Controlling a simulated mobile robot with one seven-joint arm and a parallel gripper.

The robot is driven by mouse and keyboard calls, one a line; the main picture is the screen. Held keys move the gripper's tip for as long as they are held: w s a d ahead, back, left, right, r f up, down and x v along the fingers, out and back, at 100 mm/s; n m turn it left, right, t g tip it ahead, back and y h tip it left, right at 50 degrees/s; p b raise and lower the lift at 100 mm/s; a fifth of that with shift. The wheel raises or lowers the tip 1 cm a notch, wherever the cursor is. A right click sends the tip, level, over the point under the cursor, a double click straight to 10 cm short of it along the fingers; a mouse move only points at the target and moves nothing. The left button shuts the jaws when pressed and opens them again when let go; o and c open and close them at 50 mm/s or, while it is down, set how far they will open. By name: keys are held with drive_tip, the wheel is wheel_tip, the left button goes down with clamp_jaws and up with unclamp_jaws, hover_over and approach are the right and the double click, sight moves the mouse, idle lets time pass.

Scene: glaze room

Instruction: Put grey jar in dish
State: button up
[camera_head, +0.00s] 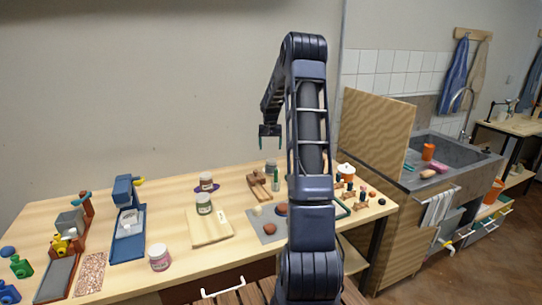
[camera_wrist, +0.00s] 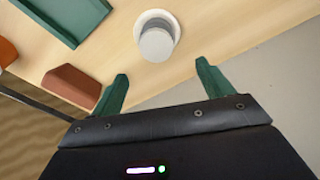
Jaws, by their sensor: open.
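In the wrist view, a pale grey jar (camera_wrist: 156,45) is seen from above, just beyond my fingertips. The rim of a white round dish (camera_wrist: 146,17) shows around the jar's far side, and the jar appears to stand in it; its base is hidden. In the head view a small grey jar (camera_head: 271,164) shows near the back edge of the table, and the dish is not clear there. My gripper (camera_head: 269,136) is above that jar, pointing down. In the wrist view its green fingers (camera_wrist: 161,72) are wide apart with nothing between them.
A green tray (camera_wrist: 97,11), a red-brown block (camera_wrist: 70,86) and an orange thing (camera_wrist: 7,52) lie to the left in the wrist view. The wall is close behind.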

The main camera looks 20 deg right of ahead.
drive_tip(key=s+a+r+n+t, duration=0.1)
drive_tip(key=s+a+r, duration=0.6)
drive_tip(key=s+r, duration=0.3)
drive_tip(key=s+a+r+n+t, duration=0.1)
drive_tip(key=s+a+r, duration=0.65)
drive_tip(key=s, duration=0.55)
drive_tip(key=s+a+n, duration=0.1)
drive_tip(key=s+a, duration=0.2)
drive_tip(key=s, duration=1)
drive_tip(key=s+a+n+t, duration=0.1)
drive_tip(key=s+a, duration=0.2)
drive_tip(key=s, duration=1)
drive_tip(key=shift+f+y, duration=0.15)
drive_tip(key=shift+y, duration=0.15)
